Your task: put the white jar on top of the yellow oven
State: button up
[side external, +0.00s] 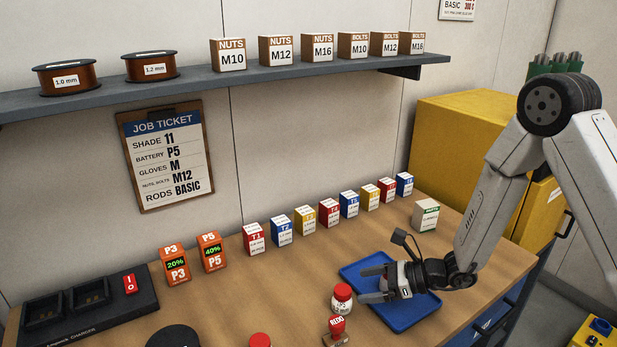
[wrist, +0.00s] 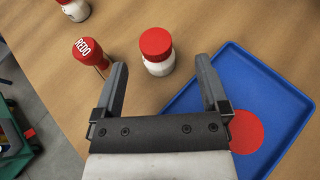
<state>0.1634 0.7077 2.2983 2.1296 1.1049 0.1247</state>
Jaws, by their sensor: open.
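A white jar with a red lid (side external: 342,298) stands upright on the bench, left of the blue tray (side external: 415,311). In the wrist view, this jar (wrist: 157,52) is just ahead of and between my fingertips. My gripper (side external: 366,285) is open and empty, low beside the jar, with its body over the tray. A second red-lidded white jar (wrist: 74,8) stands farther off; only its lid shows in the side view (side external: 260,340). The yellow oven (side external: 465,125) is at the back right, partly hidden by my arm; green items stand on its top.
A red REDO stamp (side external: 337,331) stands close to the jar and my left finger. Small numbered boxes (side external: 303,222) line the wall, with orange batteries (side external: 175,266) and a charger (side external: 85,310) at left. A shelf (side external: 230,83) hangs above.

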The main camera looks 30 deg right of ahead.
aim_at(345, 290)
jog(key=shift+x, duration=1.2)
jog(key=shift+a, duration=0.15)
jog(key=shift+x, duration=2.5)
jog(key=shift+s+a, duration=0.1)
jog(key=shift+c, duration=0.2)
grip_shut()
jog(key=shift+r, duration=4.95)
